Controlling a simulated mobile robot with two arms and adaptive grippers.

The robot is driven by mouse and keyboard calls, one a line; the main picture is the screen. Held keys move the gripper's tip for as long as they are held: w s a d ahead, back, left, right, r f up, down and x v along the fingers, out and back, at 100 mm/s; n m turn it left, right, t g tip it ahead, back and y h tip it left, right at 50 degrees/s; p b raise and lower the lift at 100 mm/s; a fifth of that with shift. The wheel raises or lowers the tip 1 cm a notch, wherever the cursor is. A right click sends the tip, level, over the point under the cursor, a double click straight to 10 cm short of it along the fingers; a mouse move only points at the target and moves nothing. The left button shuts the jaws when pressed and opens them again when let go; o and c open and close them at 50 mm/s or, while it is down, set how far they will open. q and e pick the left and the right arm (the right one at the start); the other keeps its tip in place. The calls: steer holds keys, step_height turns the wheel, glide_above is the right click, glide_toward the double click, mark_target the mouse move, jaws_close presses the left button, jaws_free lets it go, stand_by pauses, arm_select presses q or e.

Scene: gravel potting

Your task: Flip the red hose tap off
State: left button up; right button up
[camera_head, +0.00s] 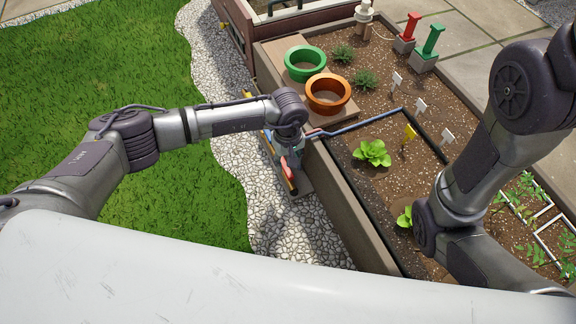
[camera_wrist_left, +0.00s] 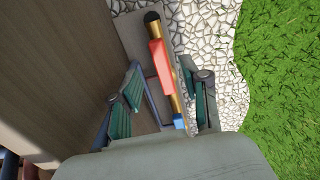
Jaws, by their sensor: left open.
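The red hose tap handle (camera_head: 287,170) shows below my left gripper, beside the planter's side wall. In the left wrist view the red handle (camera_wrist_left: 157,62) lies along a brass pipe (camera_wrist_left: 170,80) with a dark round end. A small blue part (camera_wrist_left: 180,121) shows lower on the pipe. My left gripper (camera_head: 289,152) points down over the tap. Its green-padded fingers (camera_wrist_left: 163,97) are apart, one on each side of the pipe, with the red handle just ahead. I cannot tell whether a finger touches it. My right gripper is out of view; only my right arm shows.
The wooden planter wall (camera_head: 345,215) stands right beside the tap. A blue hose (camera_head: 350,125) crosses the bed's edge. Green (camera_head: 305,64) and orange (camera_head: 328,93) pots stand on the planter's corner. White gravel (camera_head: 290,235) and grass (camera_head: 90,60) lie open to the left.

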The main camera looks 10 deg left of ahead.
mark_target(288, 171)
arm_select(q)
step_height(288, 171, up, 8)
steer(key=shift+f, duration=0.1)
stand_by(0.5)
